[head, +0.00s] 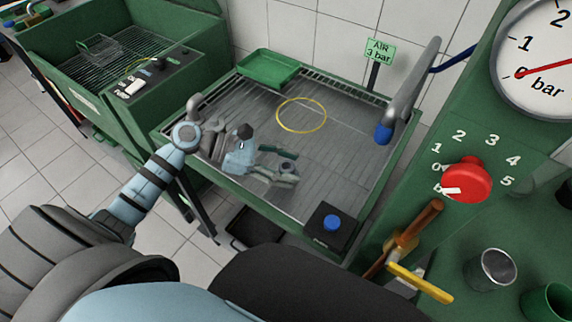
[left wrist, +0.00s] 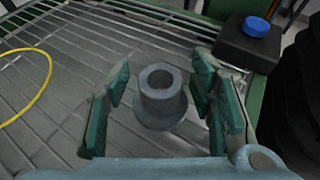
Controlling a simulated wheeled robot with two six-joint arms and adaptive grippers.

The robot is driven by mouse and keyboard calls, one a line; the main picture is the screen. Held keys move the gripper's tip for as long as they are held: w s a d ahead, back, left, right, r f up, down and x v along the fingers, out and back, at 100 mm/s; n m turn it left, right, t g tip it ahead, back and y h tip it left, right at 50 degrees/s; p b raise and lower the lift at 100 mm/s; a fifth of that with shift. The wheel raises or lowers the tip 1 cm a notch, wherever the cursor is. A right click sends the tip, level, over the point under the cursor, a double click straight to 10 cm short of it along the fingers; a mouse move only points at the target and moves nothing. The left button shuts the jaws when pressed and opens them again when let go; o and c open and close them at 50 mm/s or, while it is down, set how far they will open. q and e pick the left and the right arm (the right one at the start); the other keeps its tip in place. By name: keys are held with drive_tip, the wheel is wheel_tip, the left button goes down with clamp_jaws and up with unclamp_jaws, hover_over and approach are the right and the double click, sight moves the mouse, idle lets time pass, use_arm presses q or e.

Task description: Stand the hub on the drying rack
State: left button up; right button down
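The hub (left wrist: 161,98) is a grey flanged sleeve with an open bore. In the left wrist view it stands upright, wide flange down, on the slatted metal surface (left wrist: 60,85). My left gripper (left wrist: 160,105) has its green-padded fingers apart on either side of the hub, with a gap on each side. In the head view the left gripper (head: 283,166) is low over the near part of the slatted surface (head: 330,160); the hub shows there only as a small, partly hidden shape between the fingers. My right gripper is in neither view.
A yellow ring (head: 301,115) lies on the slats, beyond the gripper. A green tray (head: 268,69) is at the back left. A black box with a blue button (head: 332,223) sits at the near right corner. A grey nozzle arm (head: 410,90) rises at the right.

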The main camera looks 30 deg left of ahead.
use_arm(q)
drive_tip(key=shift+r, duration=0.2)
drive_tip(key=p+v, duration=0.1)
drive_tip(key=v, duration=1.1)
drive_tip(key=shift+r, duration=0.1)
drive_tip(key=shift+d, duration=0.1)
drive_tip(key=shift+s, duration=0.1)
